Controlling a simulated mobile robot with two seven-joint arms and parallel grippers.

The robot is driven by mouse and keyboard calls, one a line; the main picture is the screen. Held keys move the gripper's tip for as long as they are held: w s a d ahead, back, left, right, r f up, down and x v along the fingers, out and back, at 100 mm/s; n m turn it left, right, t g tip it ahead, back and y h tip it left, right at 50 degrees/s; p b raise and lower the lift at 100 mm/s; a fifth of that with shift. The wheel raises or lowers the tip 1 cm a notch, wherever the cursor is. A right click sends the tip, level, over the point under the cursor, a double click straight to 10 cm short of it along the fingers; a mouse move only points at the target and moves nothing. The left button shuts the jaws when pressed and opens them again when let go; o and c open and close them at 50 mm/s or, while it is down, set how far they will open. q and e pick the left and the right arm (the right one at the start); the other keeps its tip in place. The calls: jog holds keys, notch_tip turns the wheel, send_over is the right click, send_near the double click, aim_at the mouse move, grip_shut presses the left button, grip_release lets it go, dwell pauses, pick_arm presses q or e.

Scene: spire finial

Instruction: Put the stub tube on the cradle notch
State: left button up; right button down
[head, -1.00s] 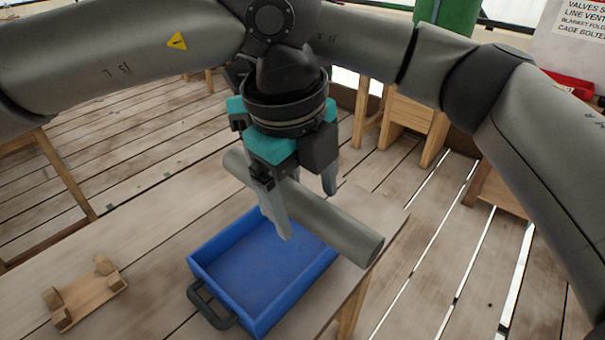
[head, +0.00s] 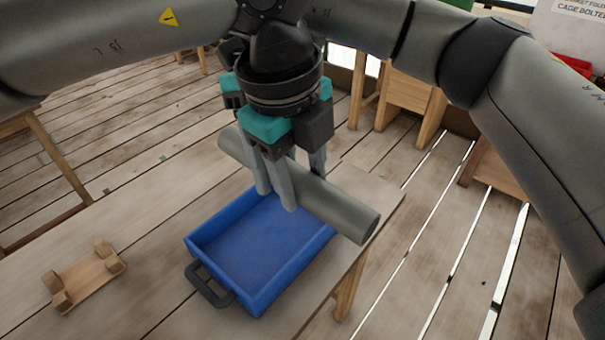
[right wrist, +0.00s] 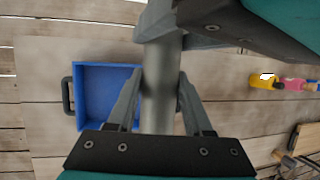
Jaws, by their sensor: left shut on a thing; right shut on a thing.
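The grey stub tube (head: 342,209) lies slantwise in the air above the blue tray in the head view. It also shows upright in the picture between the fingers in the right wrist view (right wrist: 159,95). My left gripper (head: 289,185) is shut on the tube near its middle. My right gripper (right wrist: 159,108) is shut on the tube too; in the head view it is mostly hidden and hard to separate from the left one. The wooden cradle (head: 84,281), with raised notched ends, sits empty on the table at the lower left, well apart from the tube.
The blue tray (head: 250,245) with a dark handle stands empty on the wooden table (head: 130,222) under the tube. A yellow bottle (right wrist: 262,81) and tools (right wrist: 290,160) lie at the right in the right wrist view. The tabletop between tray and cradle is clear.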

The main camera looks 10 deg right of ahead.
dwell(0.3)
jog(key=shift+c, duration=1.1)
grip_release()
